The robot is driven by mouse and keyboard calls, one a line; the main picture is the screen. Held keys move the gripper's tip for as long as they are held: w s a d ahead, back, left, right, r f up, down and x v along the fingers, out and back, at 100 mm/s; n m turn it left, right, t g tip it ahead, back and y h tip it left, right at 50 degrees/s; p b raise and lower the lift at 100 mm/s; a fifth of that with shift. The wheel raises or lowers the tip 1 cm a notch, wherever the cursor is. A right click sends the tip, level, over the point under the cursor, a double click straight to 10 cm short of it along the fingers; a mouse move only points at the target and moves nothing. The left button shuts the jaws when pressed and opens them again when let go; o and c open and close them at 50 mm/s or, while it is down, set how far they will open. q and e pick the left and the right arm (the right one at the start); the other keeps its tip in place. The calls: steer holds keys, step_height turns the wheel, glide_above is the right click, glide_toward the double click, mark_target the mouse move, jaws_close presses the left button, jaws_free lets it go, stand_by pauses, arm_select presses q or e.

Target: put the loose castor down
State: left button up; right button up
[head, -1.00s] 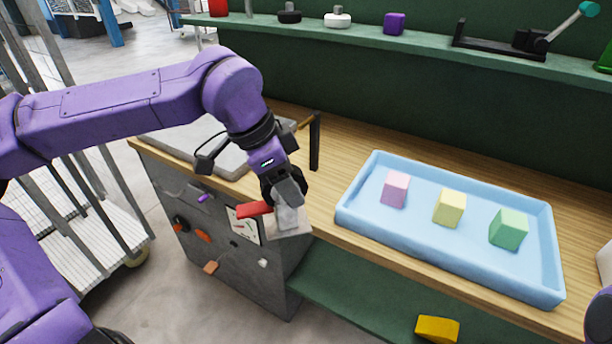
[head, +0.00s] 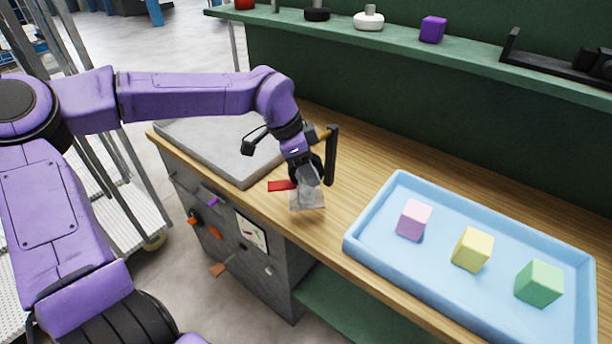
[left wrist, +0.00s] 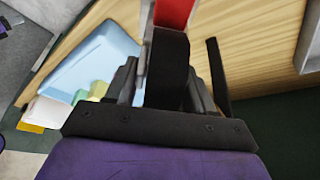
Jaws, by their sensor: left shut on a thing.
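The loose castor has a grey plate (head: 307,200), a red tab (head: 281,185) and a dark wheel. My left gripper (head: 306,177) is shut on it, and in the head view the plate points downward. It appears over the wooden worktop (head: 345,190) between the grey slab and the blue tray. I cannot tell whether the plate touches the wood. In the left wrist view, the dark wheel (left wrist: 168,68) sits between the fingers and the red tab (left wrist: 173,14) extends at the top. My right gripper is out of view.
A blue tray (head: 385,262) with pink, yellow and green blocks stands right of the castor. A dark post (head: 332,155) with a wooden bar rises close behind my gripper. A grey slab (head: 215,145) lies left. A green shelf (head: 480,52) runs along the back.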

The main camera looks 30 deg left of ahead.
arm_select(q)
steer(key=a+f, duration=0.1)
steer(key=f, duration=0.1)
steer(key=w+f+p, duration=0.1)
steer(key=f, duration=0.1)
steer(key=w+a+f+p, duration=0.1)
steer(key=f, duration=0.1)
steer(key=shift+w+a+f, duration=0.2)
steer(key=shift+a+f, duration=0.1)
steer(key=shift+f, duration=0.5)
steer(key=o, duration=1.4)
